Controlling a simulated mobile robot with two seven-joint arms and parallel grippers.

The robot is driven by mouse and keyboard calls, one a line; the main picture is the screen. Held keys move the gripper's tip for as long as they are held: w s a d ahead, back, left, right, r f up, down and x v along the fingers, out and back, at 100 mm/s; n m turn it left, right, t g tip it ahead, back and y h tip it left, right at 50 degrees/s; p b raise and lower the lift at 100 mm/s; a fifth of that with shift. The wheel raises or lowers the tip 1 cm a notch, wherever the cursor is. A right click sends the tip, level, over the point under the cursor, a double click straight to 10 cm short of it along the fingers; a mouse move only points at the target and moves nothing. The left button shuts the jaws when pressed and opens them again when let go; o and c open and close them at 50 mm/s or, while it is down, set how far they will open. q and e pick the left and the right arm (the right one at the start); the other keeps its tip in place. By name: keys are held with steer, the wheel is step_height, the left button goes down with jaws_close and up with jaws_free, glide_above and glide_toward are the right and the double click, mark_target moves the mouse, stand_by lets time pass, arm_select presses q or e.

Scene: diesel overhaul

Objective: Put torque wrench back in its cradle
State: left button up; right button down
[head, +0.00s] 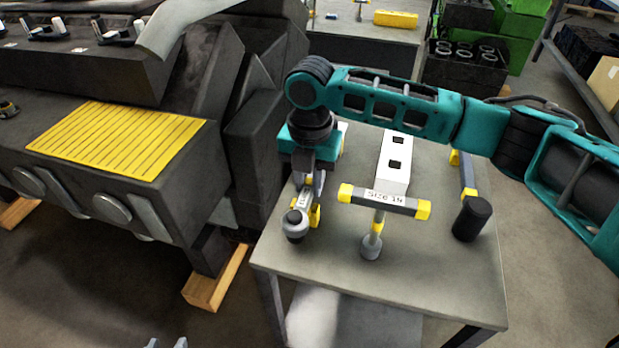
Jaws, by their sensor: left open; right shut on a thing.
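My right gripper (309,180) points down at the left side of the grey bench and is shut on a grey tool with yellow parts and a round grey end, which looks like the torque wrench (295,224). The gripper and wrist hide part of the tool; I cannot tell whether it touches the bench. I cannot clearly identify the cradle. A white block (394,176) with two dark square openings stands mid-bench. My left gripper (166,343) is open and empty, with only its fingertips showing at the bottom edge.
On the grey bench (430,280), a T-shaped tool (388,202) labelled "SIZE 14" stands right of the held tool. A black-ended tool (471,218) lies farther right. The engine (120,60) with a yellow ribbed plate (118,140) fills the left. The bench's front strip is clear.

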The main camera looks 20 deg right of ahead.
steer(key=shift+f, duration=0.15)
steer(key=shift+f, duration=1)
steer(key=c, duration=0.9)
jaws_free()
steer(key=shift+f, duration=0.15)
